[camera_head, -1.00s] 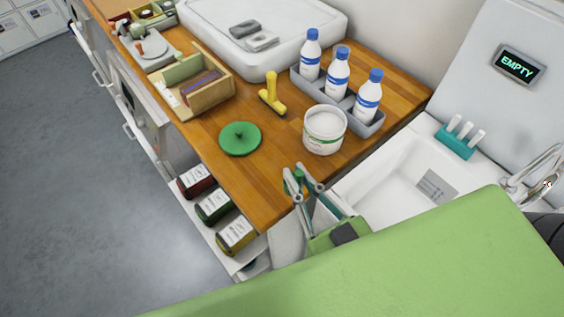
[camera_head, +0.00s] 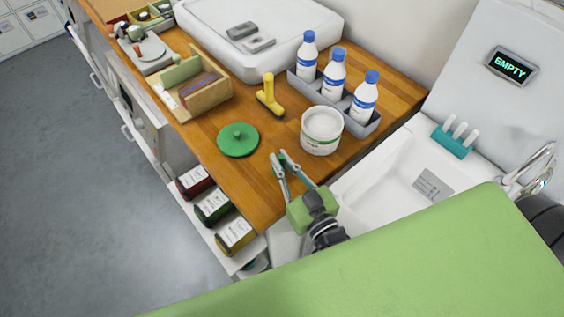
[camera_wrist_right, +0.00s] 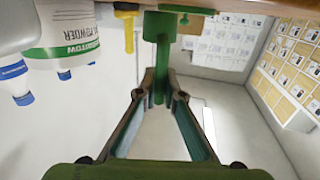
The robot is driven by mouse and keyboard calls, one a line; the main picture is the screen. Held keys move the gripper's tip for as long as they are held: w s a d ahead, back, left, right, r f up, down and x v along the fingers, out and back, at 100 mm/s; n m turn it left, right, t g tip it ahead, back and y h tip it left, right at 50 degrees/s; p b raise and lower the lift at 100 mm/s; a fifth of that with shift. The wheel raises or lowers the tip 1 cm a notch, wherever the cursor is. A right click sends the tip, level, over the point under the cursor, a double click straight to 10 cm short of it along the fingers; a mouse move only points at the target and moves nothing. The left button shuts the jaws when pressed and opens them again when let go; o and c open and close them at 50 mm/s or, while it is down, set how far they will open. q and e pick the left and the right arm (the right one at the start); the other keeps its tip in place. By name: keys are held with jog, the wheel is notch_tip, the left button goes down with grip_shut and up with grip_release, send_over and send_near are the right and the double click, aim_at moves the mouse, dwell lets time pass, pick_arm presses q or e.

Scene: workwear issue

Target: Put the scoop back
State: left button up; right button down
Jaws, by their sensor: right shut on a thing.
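My right gripper (camera_head: 283,164) is over the front edge of the wooden counter, in front of the white tub. In the right wrist view its fingers (camera_wrist_right: 161,92) are shut on the thin handle of a green scoop (camera_wrist_right: 158,27), whose round cup lies beyond the fingertips. In the head view the scoop is mostly hidden by the fingers. The open white tub (camera_head: 320,143) holds white powder and stands upright; its label shows in the wrist view (camera_wrist_right: 70,35). The round green lid (camera_head: 238,146) lies apart, left of the tub. My left gripper is out of view.
A yellow tool (camera_head: 269,98) lies behind the lid. A grey caddy (camera_head: 371,126) with three bottles stands behind the tub. A wooden box (camera_head: 208,101) is at the left. A white sink (camera_head: 385,178) is at the right. Bare counter lies between lid and front edge.

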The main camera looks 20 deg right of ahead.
jog(key=shift+f, duration=0.35)
jog(key=shift+f, duration=0.15)
jog(key=c, duration=2.2)
grip_release()
jog(key=shift+o, duration=0.2)
jog(key=shift+s, duration=0.3)
jog(key=s+d+b, duration=0.1)
jog(key=s+b, duration=0.2)
jog(key=s, duration=0.8)
jog(key=shift+s+d, duration=0.2)
jog(key=shift+d, duration=0.1)
